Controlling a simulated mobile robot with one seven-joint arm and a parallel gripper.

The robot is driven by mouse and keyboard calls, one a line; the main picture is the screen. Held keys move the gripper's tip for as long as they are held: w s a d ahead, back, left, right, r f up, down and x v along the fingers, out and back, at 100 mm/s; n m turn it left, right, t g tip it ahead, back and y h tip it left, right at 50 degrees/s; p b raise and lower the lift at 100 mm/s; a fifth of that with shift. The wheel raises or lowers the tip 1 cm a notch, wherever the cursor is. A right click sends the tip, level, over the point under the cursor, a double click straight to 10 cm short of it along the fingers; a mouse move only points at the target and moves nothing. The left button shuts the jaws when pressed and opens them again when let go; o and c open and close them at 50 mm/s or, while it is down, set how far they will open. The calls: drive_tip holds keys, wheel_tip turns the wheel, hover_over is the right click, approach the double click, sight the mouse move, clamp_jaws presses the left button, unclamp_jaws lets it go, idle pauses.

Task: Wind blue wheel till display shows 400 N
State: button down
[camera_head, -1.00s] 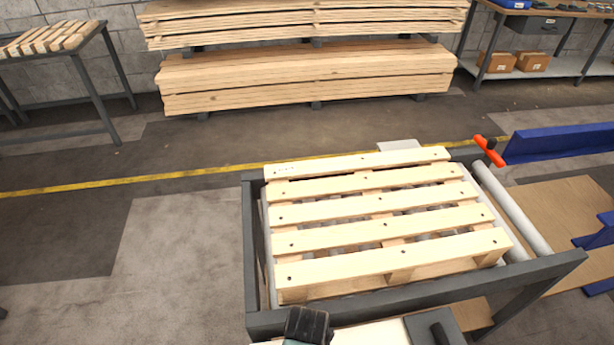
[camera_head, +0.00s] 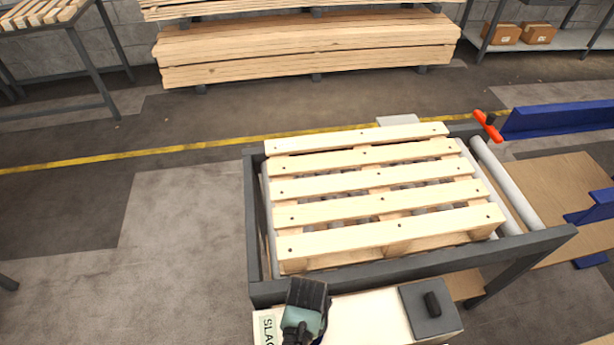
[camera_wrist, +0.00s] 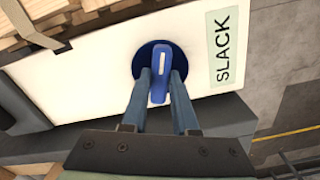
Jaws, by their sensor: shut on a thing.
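My gripper (camera_wrist: 160,88) is shut on this bar, one finger on each side. In the head view my gripper (camera_head: 300,325) is at the bottom, over the left part of the panel, and hides the wheel. A green label reading SLACK (camera_wrist: 223,47) is to the right of the wheel in the wrist view. No display reading shows in either view.
A wooden pallet (camera_head: 385,205) lies on a roller frame (camera_head: 400,266) just behind the panel. A grey plate with a black knob (camera_head: 432,305) is at the panel's right. A red handle (camera_head: 488,126) and blue beams (camera_head: 560,119) are at the right.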

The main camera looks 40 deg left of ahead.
drive_tip(key=m+p, duration=0.1)
drive_tip(key=m, duration=0.2)
drive_tip(key=shift+r+m+p, duration=0.15)
drive_tip(key=shift+m+p, duration=0.9)
drive_tip(key=shift+m, duration=1.35)
drive_tip(key=c, duration=0.7)
unclamp_jaws()
wheel_tip(320, 180, up, 13)
drive_tip(key=shift+f+p, duration=0.15)
drive_tip(key=shift+p, duration=0.5)
drive_tip(key=shift+w, duration=0.15)
